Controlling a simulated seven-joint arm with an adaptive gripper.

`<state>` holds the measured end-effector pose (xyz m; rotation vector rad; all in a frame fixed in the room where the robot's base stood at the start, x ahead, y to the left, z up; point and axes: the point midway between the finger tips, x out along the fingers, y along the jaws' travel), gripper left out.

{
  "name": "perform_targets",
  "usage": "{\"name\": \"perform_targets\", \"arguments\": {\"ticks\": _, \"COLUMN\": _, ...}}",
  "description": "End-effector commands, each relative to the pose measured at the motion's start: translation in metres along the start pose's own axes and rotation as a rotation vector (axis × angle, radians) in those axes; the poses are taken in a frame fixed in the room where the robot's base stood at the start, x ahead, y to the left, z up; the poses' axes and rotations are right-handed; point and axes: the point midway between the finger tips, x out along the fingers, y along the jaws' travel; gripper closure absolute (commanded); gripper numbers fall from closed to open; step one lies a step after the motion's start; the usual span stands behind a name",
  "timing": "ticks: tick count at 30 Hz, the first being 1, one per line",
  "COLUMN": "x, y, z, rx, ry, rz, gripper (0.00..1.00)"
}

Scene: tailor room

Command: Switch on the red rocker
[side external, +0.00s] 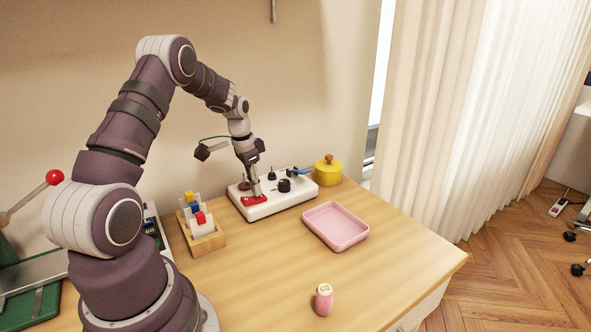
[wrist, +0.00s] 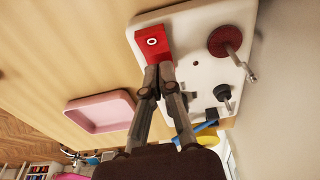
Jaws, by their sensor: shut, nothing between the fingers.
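The red rocker (side external: 254,199) is set in the near left part of a white control panel (side external: 276,209) on the table. In the wrist view the rocker (wrist: 153,44) shows a white "O" mark at its far end. My gripper (wrist: 158,70) is shut and empty. Its fingertips are right at the rocker's other end and hide that part. In the side view my gripper (side external: 257,194) points down onto the rocker. I cannot tell if the tips press it or just touch it, or which way it is tilted.
The panel also carries a dark red crank disc (wrist: 225,41), a black knob (side external: 284,185), a small black switch (side external: 271,174) and a blue lever (side external: 298,172). A pink tray (side external: 336,246), a yellow pot (side external: 328,174), a wooden rack (side external: 206,241) and a pink spool (side external: 324,301) stand around it.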

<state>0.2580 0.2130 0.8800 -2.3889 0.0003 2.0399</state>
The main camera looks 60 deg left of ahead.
Motion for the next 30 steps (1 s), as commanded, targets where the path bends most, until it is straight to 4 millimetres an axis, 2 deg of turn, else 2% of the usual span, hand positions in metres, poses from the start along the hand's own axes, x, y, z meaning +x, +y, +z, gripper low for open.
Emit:
{"name": "perform_targets", "arguments": {"ticks": 5, "x": -0.012, "y": -0.001, "z": -0.005, "rx": 0.000, "ry": 0.003, "rz": -0.003, "gripper": 1.00}}
{"name": "perform_targets", "arguments": {"ticks": 15, "x": -0.090, "y": -0.001, "z": -0.030, "rx": 0.001, "ry": 0.005, "rz": -0.005, "gripper": 1.00}}
{"name": "perform_targets", "arguments": {"ticks": 19, "x": -0.114, "y": -0.001, "z": -0.038, "rx": 0.001, "ry": 0.004, "rz": -0.004, "gripper": 1.00}}
{"name": "perform_targets", "arguments": {"ticks": 24, "x": -0.130, "y": 0.000, "z": -0.043, "rx": 0.001, "ry": 0.001, "rz": -0.001, "gripper": 1.00}}
{"name": "perform_targets", "arguments": {"ticks": 30, "x": -0.134, "y": 0.000, "z": -0.043, "rx": 0.000, "ry": 0.000, "rz": 0.000, "gripper": 1.00}}
